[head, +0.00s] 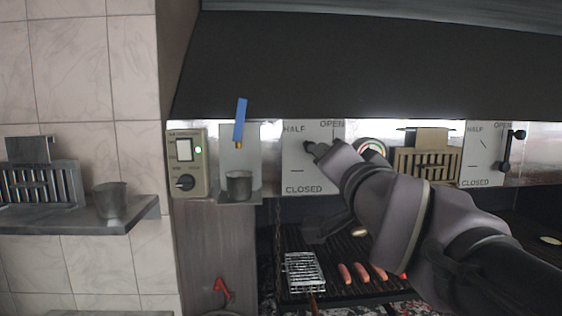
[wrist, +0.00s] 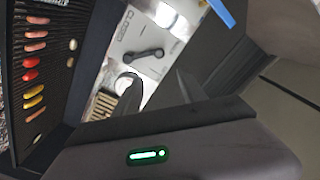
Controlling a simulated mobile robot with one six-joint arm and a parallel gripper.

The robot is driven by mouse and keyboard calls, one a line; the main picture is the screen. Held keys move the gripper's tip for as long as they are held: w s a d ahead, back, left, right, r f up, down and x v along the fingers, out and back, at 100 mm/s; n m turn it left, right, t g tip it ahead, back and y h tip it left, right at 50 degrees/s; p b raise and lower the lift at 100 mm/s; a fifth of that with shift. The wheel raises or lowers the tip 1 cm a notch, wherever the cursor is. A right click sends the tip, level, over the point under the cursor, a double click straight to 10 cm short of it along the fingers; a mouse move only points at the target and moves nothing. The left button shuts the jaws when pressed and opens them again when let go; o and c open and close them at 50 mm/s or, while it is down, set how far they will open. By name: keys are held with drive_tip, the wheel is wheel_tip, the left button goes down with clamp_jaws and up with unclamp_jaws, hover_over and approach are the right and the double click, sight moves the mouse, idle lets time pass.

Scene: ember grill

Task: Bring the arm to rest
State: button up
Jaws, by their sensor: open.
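My arm reaches from the lower right of the head view up to the left-hand lever plate (head: 300,172), marked HALF, OPEN and CLOSED. My gripper (head: 328,156) is in front of this plate, and its fingers are hard to make out there. In the wrist view my gripper (wrist: 158,90) is open, with its dark fingers apart and nothing visible between them. A dark lever (wrist: 145,53) on the plate shows beyond the fingertips, apart from them in the picture. In the head view the arm hides part of the plate, and I cannot tell whether they touch.
The grill grate (head: 345,284) below holds sausages (head: 345,273) and a wire basket (head: 304,270). A cup (head: 238,184) stands on a small shelf under a blue strip (head: 240,120). A switch box (head: 187,162) is left of it. Another lever (head: 507,150) is at right.

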drive_tip(key=s+a+f+n+g+b, duration=0.1)
drive_tip(key=s+f+g+b, duration=0.3)
drive_tip(key=f, duration=1.3)
drive_tip(key=s+a+f+n+g+y+b, duration=0.1)
drive_tip(key=s+f+g+b, duration=0.3)
drive_tip(key=s+f+b, duration=0.5)
drive_tip(key=s+a+f+n+g+y+b, duration=0.1)
drive_tip(key=s+f+g+b, duration=0.3)
drive_tip(key=f, duration=2.3)
drive_tip(key=s+n+b, duration=0.1)
drive_tip(key=s+b, duration=0.2)
drive_tip(key=s, duration=0.4)
drive_tip(key=shift+s+a+n, duration=0.2)
drive_tip(key=shift+a+n, duration=0.1)
drive_tip(key=shift+a, duration=0.05)
drive_tip(key=shift+f, duration=0.1)
drive_tip(key=shift+d, duration=0.1)
